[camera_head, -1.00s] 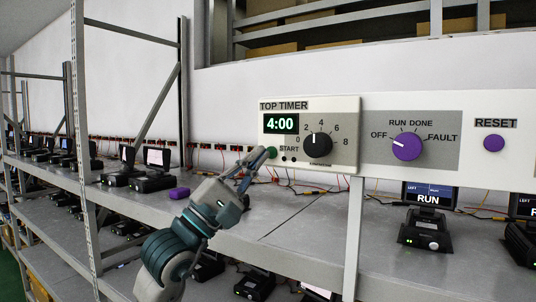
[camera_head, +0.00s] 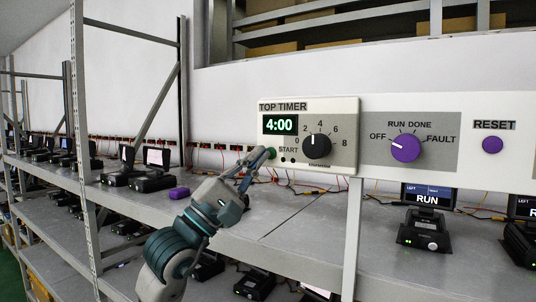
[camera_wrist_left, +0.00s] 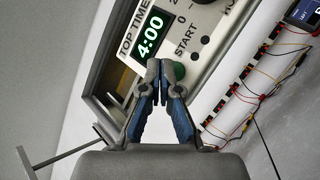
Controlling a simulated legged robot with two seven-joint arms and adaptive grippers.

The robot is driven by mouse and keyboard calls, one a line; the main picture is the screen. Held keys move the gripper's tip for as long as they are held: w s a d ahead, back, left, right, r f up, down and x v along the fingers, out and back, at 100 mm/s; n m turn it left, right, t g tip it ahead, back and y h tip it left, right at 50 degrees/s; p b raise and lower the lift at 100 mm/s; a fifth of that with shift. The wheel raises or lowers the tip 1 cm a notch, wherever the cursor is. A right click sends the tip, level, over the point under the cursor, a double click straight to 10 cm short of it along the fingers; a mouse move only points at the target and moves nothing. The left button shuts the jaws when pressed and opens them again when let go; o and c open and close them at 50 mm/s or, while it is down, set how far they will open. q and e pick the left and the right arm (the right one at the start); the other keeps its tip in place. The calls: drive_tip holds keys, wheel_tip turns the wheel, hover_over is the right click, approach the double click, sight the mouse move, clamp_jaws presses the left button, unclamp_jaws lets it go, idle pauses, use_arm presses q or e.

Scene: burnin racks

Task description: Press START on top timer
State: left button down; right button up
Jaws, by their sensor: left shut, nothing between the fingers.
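The top timer (camera_head: 350,107) is a pale panel with a green 4:00 display (camera_head: 281,125) and a black dial (camera_head: 316,146). Its green START button (camera_head: 272,153) sits at the panel's lower left. My left gripper (camera_head: 262,155) is shut and empty, with its tips at the button's left side. In the left wrist view the closed fingertips (camera_wrist_left: 159,72) overlap the left edge of the green button (camera_wrist_left: 179,70). I cannot tell whether they touch it. My right gripper is not in view.
Right of the timer are a purple knob (camera_head: 405,149) pointing toward OFF and a purple RESET button (camera_head: 492,145). Below stands a black device (camera_head: 424,236) with a RUN screen. A shelf upright (camera_head: 353,235) stands under the panel. A purple block (camera_head: 179,193) lies on the shelf (camera_head: 250,226).

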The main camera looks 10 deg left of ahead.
use_arm(q)
drive_tip(key=shift+w+d, duration=0.2)
drive_tip(key=shift+d, duration=0.15)
drive_tip(key=shift+w+p, duration=0.25)
drive_tip(key=shift+p, duration=0.05)
idle(0.4)
idle(0.4)
drive_tip(key=shift+s+a+b, duration=0.1)
drive_tip(key=shift+s+b, duration=0.55)
drive_tip(key=shift+s, duration=0.2)
